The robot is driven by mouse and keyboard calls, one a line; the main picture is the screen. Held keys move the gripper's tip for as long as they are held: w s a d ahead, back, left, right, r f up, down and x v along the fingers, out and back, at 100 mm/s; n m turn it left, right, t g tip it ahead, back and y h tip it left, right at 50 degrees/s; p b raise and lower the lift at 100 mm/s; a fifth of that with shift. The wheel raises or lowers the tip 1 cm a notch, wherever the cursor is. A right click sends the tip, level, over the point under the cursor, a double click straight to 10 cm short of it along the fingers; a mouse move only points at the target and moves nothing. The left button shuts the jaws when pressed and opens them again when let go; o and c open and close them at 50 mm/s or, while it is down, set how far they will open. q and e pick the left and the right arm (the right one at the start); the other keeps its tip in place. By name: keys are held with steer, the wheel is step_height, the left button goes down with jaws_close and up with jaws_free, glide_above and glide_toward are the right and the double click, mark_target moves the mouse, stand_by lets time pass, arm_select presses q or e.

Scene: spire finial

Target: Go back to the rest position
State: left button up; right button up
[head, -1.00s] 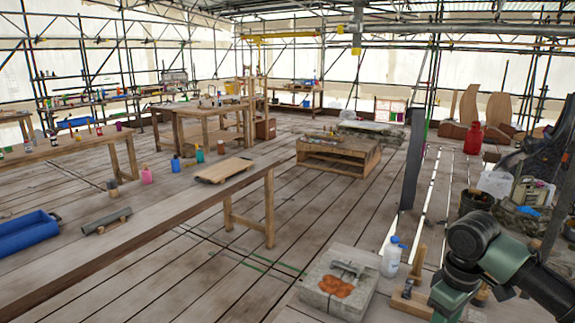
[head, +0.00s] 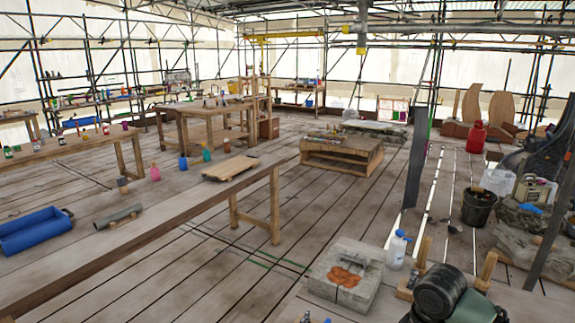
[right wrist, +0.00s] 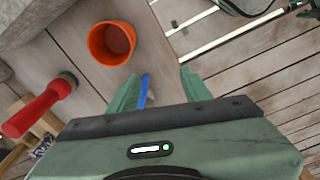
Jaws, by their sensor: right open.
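My right gripper (right wrist: 159,75) shows in the right wrist view with its two green fingers apart. Between and beyond the fingers is a slim blue object (right wrist: 145,88), partly hidden by the left finger; I cannot tell what it is, and nothing looks clamped. In the head view my right arm (head: 445,295) is low at the bottom edge, and its gripper is out of frame. My left gripper is in neither current view.
The right wrist view shows an orange pot (right wrist: 111,43) and a red-handled tool (right wrist: 40,108) near my gripper. In the head view, a stone block (head: 344,275), a white bottle (head: 396,250) and a dark bucket (head: 478,207) stand nearby. Open plank floor (head: 330,210) lies beyond.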

steer(key=s+a+f+t+y, duration=0.1)
steer(key=s+a+f+y, duration=0.1)
steer(key=s+a+f, duration=0.75)
steer(key=s+d+m+t+h, duration=0.1)
steer(key=s+d+m, duration=0.2)
steer(key=s, duration=0.4)
steer(key=s+d+m+t+h, duration=0.1)
steer(key=s+d+m, duration=0.15)
steer(key=s, duration=0.45)
step_height(320, 180, down, 27)
steer(key=s+g, duration=0.1)
steer(key=s+d+f+g, duration=0.1)
steer(key=s+d+f, duration=0.1)
steer(key=s+f, duration=1.3)
steer(key=shift+s+d+f+g, duration=0.2)
steer(key=shift+s+g, duration=0.1)
steer(key=shift+s, duration=0.55)
